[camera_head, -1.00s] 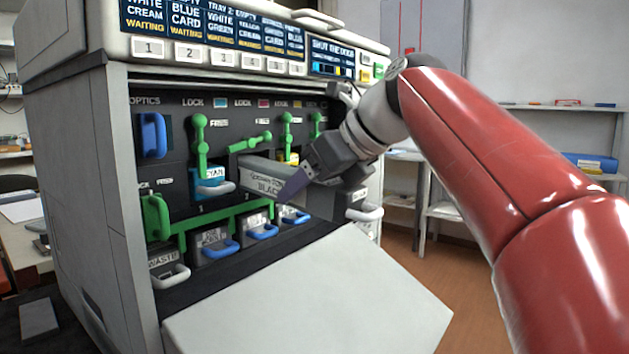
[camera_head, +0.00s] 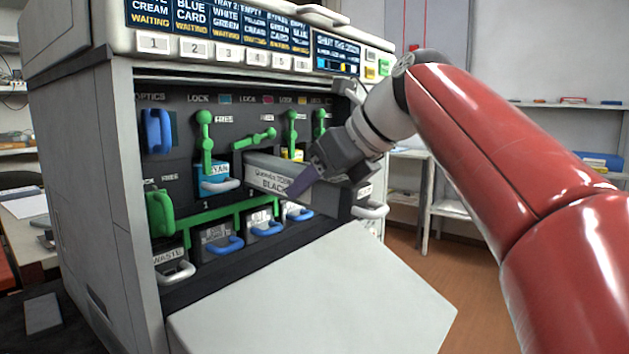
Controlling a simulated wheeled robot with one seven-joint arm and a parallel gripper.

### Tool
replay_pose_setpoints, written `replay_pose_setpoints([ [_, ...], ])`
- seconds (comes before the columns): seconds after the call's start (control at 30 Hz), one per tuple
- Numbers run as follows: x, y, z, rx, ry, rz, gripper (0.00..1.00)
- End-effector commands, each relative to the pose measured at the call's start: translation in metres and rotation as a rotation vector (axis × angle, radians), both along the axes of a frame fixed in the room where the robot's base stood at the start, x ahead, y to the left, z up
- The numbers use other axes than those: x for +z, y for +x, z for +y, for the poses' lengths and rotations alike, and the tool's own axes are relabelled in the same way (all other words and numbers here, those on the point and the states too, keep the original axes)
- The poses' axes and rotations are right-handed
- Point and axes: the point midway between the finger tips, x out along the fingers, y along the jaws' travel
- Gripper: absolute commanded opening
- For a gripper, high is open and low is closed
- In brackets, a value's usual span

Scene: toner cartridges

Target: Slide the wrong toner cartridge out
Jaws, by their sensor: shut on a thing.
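A long grey toner cartridge (camera_head: 266,174) marked BLACK on its side sticks far out of the second slot from the left in the open printer (camera_head: 85,180). Its front end, with a white label and a pale handle (camera_head: 372,211), shows to the right beyond my gripper. My gripper (camera_head: 312,178) is shut on this cartridge; one purple finger lies across its near side. The wrist hides the middle of the cartridge and the other finger. The green lock lever (camera_head: 262,138) above this slot is tilted almost level. A cyan cartridge (camera_head: 214,179) sits in the slot to the left, below an upright green lever (camera_head: 206,145).
The lowered front door (camera_head: 320,290) slopes out below the slots. A green bar (camera_head: 215,218) and several blue-handled units (camera_head: 223,243) lie under the cartridge. A waste unit (camera_head: 170,263) is at lower left. Open floor (camera_head: 410,250) lies to the right.

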Motion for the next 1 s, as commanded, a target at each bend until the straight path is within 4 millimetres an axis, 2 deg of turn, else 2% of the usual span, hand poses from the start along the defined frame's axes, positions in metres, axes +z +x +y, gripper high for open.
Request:
replay_pose_setpoints([
  [1.0,0.002,-0.037,-0.047,-0.002,-0.001,-0.001,0.00],
])
